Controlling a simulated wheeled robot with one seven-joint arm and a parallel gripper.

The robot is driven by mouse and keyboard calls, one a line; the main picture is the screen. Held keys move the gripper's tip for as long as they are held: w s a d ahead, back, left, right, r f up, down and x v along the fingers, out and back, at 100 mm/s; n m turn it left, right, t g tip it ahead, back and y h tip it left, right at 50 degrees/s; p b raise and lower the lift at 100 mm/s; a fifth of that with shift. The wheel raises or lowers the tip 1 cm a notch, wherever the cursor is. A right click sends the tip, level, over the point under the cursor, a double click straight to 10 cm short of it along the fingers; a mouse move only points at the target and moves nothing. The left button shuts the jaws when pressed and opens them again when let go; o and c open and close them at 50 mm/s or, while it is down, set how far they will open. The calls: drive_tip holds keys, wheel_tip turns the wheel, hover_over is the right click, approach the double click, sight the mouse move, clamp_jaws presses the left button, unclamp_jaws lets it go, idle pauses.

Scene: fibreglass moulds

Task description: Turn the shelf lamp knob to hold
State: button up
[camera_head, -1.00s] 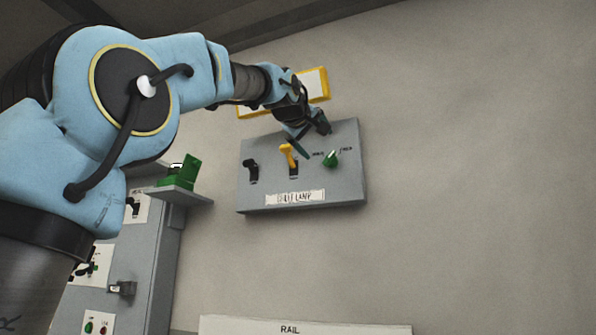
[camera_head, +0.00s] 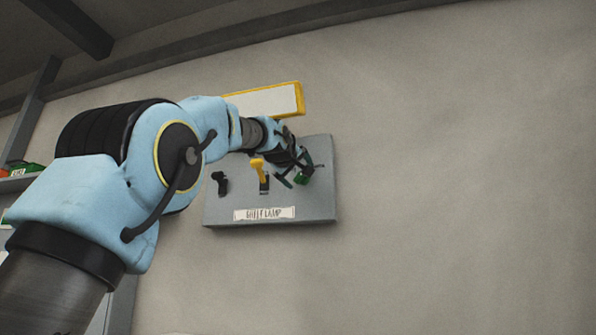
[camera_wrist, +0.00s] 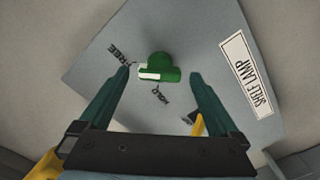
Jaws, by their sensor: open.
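The shelf lamp panel (camera_head: 310,212) is a grey box on the wall with a label (camera_head: 264,213) reading "SHELF LAMP". Its green knob (camera_wrist: 158,67) has a white pointer mark, which in the wrist view lies on the side toward the word "FREE" (camera_wrist: 122,55). The word "HOLD" (camera_wrist: 160,93) is printed on the near side of the knob. My gripper (camera_wrist: 162,72) is open, with one dark green finger on each side of the knob and gaps visible. In the head view, my gripper (camera_head: 293,181) partly covers the knob (camera_head: 304,176). Contact cannot be told.
A yellow lever (camera_head: 258,170) and a black switch (camera_head: 220,183) sit left of the knob on the same panel. A yellow-framed white board (camera_head: 272,101) is on the wall above. The wall to the right is clear.

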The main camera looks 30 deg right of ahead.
drive_tip(key=c, duration=1.4)
drive_tip(key=shift+o, duration=0.2)
drive_tip(key=shift+n, duration=0.4)
drive_tip(key=n, duration=0.3)
drive_tip(key=shift+n, duration=0.4)
drive_tip(key=n, duration=0.9)
drive_tip(key=shift+f, duration=0.1)
drive_tip(key=shift+f+n+p, duration=0.1)
drive_tip(key=shift+n+p, duration=0.35)
drive_tip(key=shift+n, duration=1.75)
